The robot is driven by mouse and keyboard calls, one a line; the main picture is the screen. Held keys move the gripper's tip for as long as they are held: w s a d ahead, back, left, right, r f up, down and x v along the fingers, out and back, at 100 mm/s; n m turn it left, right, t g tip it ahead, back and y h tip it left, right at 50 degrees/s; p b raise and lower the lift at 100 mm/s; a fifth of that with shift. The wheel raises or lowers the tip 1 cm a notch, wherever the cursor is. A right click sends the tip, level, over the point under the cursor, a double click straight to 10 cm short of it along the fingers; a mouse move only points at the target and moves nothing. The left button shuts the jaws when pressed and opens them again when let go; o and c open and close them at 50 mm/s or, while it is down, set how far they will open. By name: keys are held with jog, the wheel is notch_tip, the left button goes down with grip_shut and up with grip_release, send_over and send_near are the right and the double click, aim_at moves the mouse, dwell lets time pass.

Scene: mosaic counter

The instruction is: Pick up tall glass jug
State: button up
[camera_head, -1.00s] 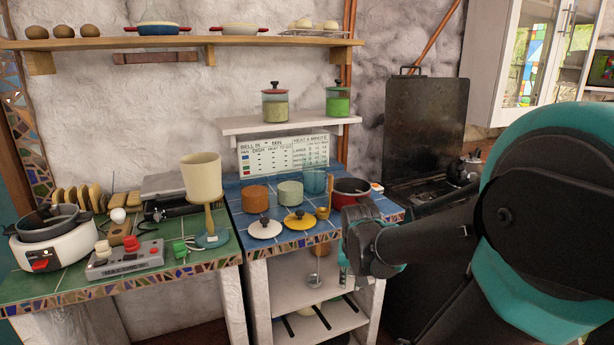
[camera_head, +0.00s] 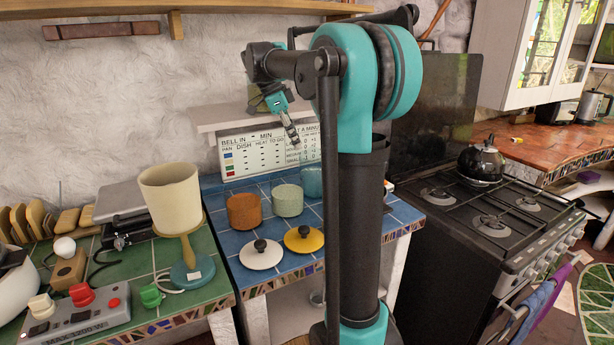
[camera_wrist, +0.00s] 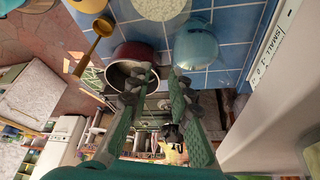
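The glass jug, blue and see-through, stands on the blue-tiled counter (camera_head: 222,207). In the head view the jug (camera_head: 312,182) is partly hidden behind my arm. In the wrist view the jug (camera_wrist: 196,48) shows just beyond the tip of the right finger, apart from it. My gripper (camera_head: 292,132) is above the back of the counter, in front of the sign and higher than the jug. In the wrist view my gripper (camera_wrist: 157,83) has its fingers spread, with nothing between them.
A dark red pot (camera_wrist: 137,58) is close beside the jug. A pale speckled pot (camera_head: 288,200) and an orange pot (camera_head: 243,211) stand left of it. White (camera_head: 261,254) and yellow (camera_head: 304,239) lids lie in front. A shelf (camera_head: 215,118) and sign (camera_head: 250,158) are behind.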

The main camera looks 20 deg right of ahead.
jog(key=shift+x, duration=8.5)
jog(key=shift+s+a, duration=0.1)
jog(key=shift+s, duration=0.1)
jog(key=shift+c, duration=0.6)
grip_shut()
